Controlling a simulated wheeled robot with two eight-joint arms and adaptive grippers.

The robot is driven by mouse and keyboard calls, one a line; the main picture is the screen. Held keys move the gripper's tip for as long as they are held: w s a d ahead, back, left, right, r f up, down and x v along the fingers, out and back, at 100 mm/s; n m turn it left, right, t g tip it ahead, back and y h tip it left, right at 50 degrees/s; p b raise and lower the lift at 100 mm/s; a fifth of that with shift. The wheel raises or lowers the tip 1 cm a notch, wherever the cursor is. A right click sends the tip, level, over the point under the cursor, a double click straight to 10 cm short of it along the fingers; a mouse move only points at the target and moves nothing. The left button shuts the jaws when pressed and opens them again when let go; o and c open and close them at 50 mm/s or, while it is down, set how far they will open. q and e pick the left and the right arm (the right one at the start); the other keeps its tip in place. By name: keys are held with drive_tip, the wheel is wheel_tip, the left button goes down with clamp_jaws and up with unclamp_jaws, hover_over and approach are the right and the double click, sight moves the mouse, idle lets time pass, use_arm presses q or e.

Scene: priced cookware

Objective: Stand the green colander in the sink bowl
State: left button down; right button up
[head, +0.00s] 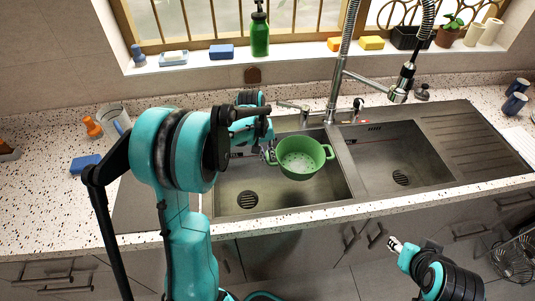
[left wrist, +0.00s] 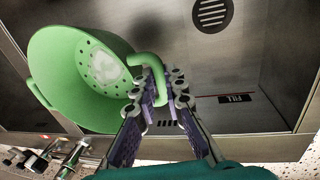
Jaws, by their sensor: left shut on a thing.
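The green colander (head: 302,161) hangs over the back right part of the left sink bowl (head: 250,183), near the divider between the bowls. It is roughly upright in the head view, with a pale patch on its perforated floor. It looks raised above the bowl's floor, though the exact height is hard to tell. My left gripper (head: 270,153) is shut on the handle at the colander's left side. The left wrist view shows the fingers (left wrist: 162,92) at the looped handle of the colander (left wrist: 70,75). My right gripper (head: 397,245) is low in front of the counter, away from the colander.
A second sink bowl (head: 395,160) lies to the right, with a ribbed drainboard (head: 475,140) beyond it. The tall spring faucet (head: 340,80) rises behind the divider, close to the colander. A blue sponge (head: 86,163) and an orange item (head: 92,126) lie on the left counter.

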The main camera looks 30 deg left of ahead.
use_arm(q)
wheel_tip(320, 180, down, 13)
drive_tip(key=b, duration=0.9)
drive_tip(key=shift+f, duration=0.15)
drive_tip(key=c, duration=1.5)
unclamp_jaws()
drive_tip(key=shift+o, duration=0.2)
drive_tip(key=o, duration=0.5)
wheel_tip(320, 180, up, 18)
drive_tip(key=p, duration=1.3)
